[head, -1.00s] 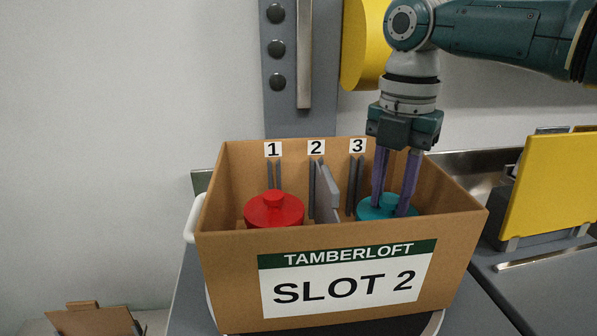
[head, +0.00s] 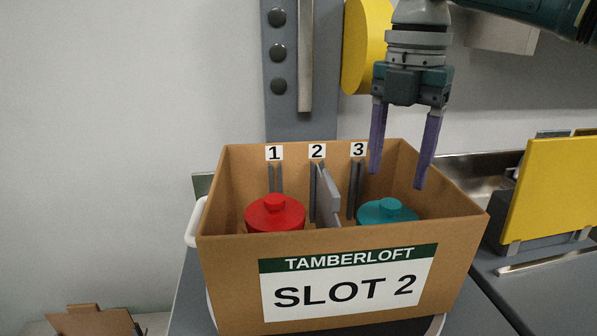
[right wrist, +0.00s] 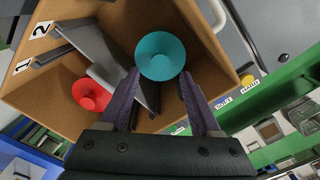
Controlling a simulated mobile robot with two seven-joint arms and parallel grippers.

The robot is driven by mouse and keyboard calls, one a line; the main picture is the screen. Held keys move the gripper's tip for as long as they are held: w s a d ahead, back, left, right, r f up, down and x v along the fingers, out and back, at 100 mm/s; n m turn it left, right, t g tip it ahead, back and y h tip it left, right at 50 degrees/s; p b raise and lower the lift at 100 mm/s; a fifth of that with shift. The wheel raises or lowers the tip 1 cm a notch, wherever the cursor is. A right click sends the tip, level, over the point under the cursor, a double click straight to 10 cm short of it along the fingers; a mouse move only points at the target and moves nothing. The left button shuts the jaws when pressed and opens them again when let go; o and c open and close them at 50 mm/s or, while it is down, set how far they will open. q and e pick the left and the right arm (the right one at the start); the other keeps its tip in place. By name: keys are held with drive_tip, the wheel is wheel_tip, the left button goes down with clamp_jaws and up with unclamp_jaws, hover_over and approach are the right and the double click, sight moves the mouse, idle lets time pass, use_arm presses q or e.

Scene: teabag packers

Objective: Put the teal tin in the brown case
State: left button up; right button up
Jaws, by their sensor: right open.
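The teal tin (head: 387,211) sits inside the brown case (head: 235,277), at its right side, to the right of the grey divider. It also shows in the right wrist view (right wrist: 161,56), round with a knob in the middle of its lid. My right gripper (head: 396,180) is open and empty above the tin, apart from it, with its fingers pointing down over the case's right part. The right wrist view shows the open fingers (right wrist: 165,77) on this side of the tin. My left gripper is not in view.
A red tin (head: 275,213) stands in the left part of the case. A grey divider (head: 328,197) stands upright at slot 2, between the tins. The case's front label reads "SLOT 2". A yellow panel (head: 555,187) stands at the right.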

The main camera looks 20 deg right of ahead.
wheel_tip(320, 180, up, 7)
drive_tip(key=shift+f, duration=0.2)
idle(0.3)
